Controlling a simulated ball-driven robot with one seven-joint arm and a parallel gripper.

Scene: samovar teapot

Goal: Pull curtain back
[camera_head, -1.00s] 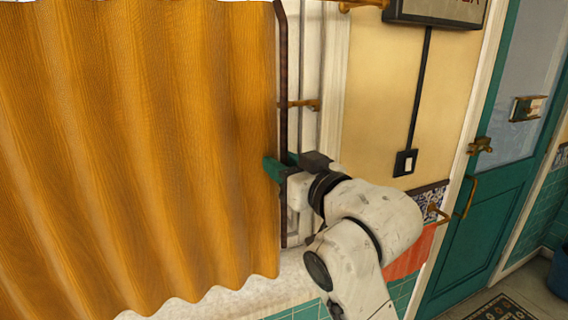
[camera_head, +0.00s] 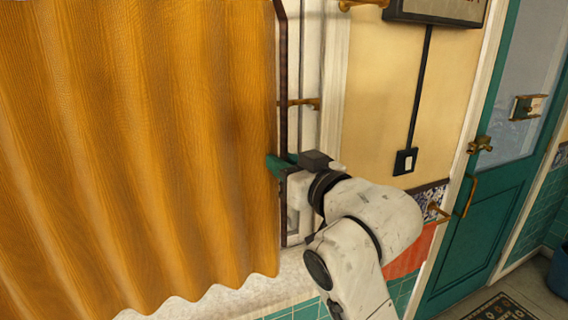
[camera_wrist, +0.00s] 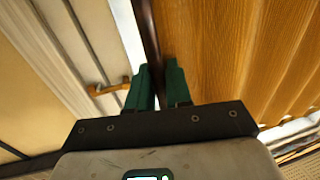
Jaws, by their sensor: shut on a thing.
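The orange-yellow curtain (camera_head: 140,150) hangs in wavy folds over the left half of the head view. A dark brown vertical bar (camera_head: 282,80) runs along its right edge. My gripper (camera_head: 283,165), with green fingers, is at this bar, low on the curtain's right edge. In the wrist view the two green fingers of my gripper (camera_wrist: 160,86) are shut around the dark bar (camera_wrist: 148,40), with the curtain (camera_wrist: 240,50) to the right of it.
A pale window frame (camera_head: 333,80) with a brass catch (camera_head: 304,103) is right of the curtain. A light switch (camera_head: 405,162) is on the yellow wall. A green door (camera_head: 490,180) with brass handles stands at the right. A pale sill (camera_head: 240,300) lies below the curtain.

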